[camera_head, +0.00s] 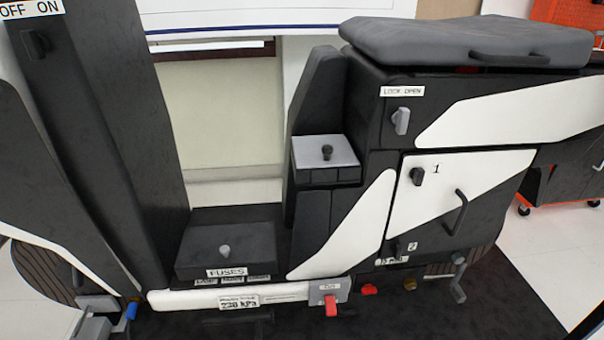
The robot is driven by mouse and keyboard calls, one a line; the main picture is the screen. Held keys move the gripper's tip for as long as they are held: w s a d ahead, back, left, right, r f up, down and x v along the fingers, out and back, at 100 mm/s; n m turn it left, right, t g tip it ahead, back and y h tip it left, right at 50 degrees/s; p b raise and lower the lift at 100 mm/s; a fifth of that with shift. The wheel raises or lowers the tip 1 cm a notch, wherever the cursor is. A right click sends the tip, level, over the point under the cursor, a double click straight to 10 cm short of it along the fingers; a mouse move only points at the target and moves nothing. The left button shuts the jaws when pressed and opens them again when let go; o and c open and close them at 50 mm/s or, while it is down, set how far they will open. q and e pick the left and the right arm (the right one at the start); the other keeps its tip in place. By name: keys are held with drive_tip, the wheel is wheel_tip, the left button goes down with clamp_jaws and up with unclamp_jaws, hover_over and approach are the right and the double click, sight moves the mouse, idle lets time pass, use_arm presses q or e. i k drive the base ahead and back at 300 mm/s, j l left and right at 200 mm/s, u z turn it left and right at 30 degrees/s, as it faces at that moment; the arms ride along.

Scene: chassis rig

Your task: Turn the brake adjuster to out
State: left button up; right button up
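I cannot tell for sure which part is the brake adjuster. Along the chassis's lower edge, a red lever (330,305) hangs below a grey block (338,288) with a small label too blurred to read surely. A red knob (369,290) sits just right of it, and a brass knob (409,310) lies further right, low down. A blue-tipped lever (131,311) is at the lower left beside grey parts. Neither of my grippers is in view.
A fuses box (225,247) with a knob stands on the chassis floor. A grey seat (468,42) tops the right body, above a "LOCK OPEN" handle (401,120) and a door with a bar handle (455,212). A pressure plate (239,302) is on the white sill. An orange cart (565,180) stands behind right.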

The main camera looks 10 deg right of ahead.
sight(410, 284)
drive_tip(key=z, duration=1.15)
